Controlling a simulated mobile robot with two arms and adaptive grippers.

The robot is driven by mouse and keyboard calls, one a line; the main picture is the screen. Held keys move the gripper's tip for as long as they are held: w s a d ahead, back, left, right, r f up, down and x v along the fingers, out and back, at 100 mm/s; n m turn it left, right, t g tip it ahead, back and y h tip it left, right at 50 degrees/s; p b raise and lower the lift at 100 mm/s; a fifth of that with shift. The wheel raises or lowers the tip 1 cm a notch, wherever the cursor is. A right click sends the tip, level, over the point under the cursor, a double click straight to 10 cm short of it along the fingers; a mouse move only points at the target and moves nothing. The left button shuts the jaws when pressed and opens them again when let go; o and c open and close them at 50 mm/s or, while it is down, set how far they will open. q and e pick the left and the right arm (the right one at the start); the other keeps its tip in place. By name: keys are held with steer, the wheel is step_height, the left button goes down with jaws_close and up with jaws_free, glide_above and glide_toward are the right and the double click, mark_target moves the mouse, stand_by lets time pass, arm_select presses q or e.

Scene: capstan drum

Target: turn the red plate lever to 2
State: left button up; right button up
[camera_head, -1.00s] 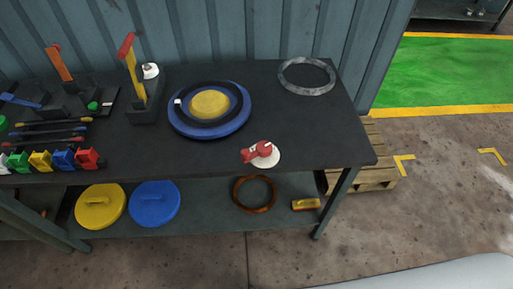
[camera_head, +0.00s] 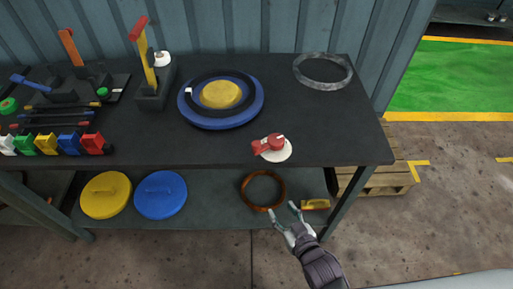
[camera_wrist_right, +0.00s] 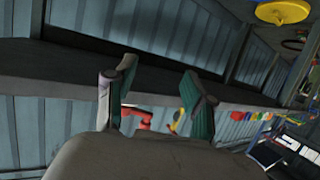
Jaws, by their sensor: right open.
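The red plate lever (camera_head: 271,145) sits on a round white plate (camera_head: 284,156) near the front right edge of the dark workbench. Its handle points left. Any numbers on the plate are too small to read. My right gripper (camera_head: 282,208) is open and empty, in front of the bench edge and below the lever in the head view, apart from it. Its two fingers also show spread in the right wrist view (camera_wrist_right: 157,90). My left gripper is not in view.
A blue disc (camera_head: 255,110) with a black ring and yellow centre lies behind the lever. A grey ring (camera_head: 323,84) lies at the back right. Upright levers (camera_head: 148,62) and coloured blocks stand left. An orange-brown ring (camera_head: 247,190) is on the lower shelf. The bench around the lever is clear.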

mark_target(258, 147)
step_height(258, 147, up, 15)
steer(key=w+a+t+y, duration=0.1)
steer(key=a+t+y, duration=0.1)
steer(key=t, duration=0.1)
steer(key=p+x, duration=0.1)
steer(key=x, duration=1.3)
steer(key=shift+d, duration=0.15)
jaws_close()
